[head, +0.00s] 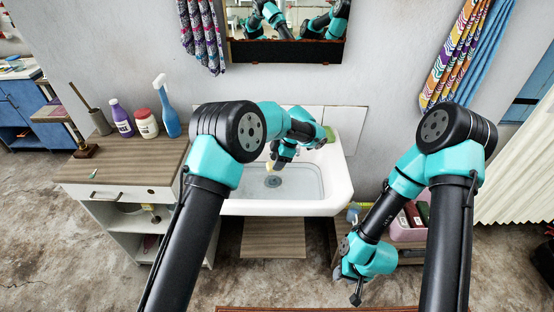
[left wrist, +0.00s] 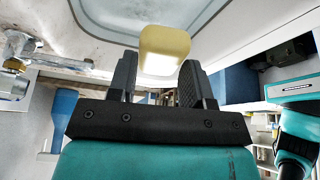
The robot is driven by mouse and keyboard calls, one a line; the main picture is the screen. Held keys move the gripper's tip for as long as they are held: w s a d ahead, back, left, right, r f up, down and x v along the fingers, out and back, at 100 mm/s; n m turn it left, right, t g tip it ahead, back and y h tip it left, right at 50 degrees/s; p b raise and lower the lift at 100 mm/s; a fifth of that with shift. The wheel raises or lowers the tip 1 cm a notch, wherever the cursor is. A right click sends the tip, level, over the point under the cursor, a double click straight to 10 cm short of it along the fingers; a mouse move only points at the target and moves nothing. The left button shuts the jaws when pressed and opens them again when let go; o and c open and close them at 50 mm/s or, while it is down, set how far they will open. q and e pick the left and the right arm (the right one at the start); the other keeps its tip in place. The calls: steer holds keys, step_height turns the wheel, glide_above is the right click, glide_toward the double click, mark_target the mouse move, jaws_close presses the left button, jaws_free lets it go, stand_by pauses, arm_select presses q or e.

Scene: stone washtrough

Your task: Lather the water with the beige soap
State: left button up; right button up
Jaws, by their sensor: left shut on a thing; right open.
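The beige soap (left wrist: 165,45) is a pale yellow block held between the fingertips of my left gripper (left wrist: 160,75) in the left wrist view. In the head view my left gripper (head: 272,163) is over the white washtrough, pointing down, and the soap shows small below it. Water (head: 297,184) lies in the basin (head: 330,206), clear with a dark drain visible; no foam shows. I cannot tell whether the soap touches the water. My right gripper (head: 356,294) is open and empty, low to the right of the washtrough, its fingers small in view.
A green item (head: 329,134) sits on the trough's back right rim. A pink crate (head: 408,234) stands right. A mirror hangs above.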

arm_select(q)
steer(key=shift+f, duration=7.6)
steer(key=shift+d, duration=0.1)
steer(key=shift+d, duration=1.4)
steer(key=shift+a, duration=3)
steer(key=shift+d, duration=3)
steer(key=shift+a, duration=0.1)
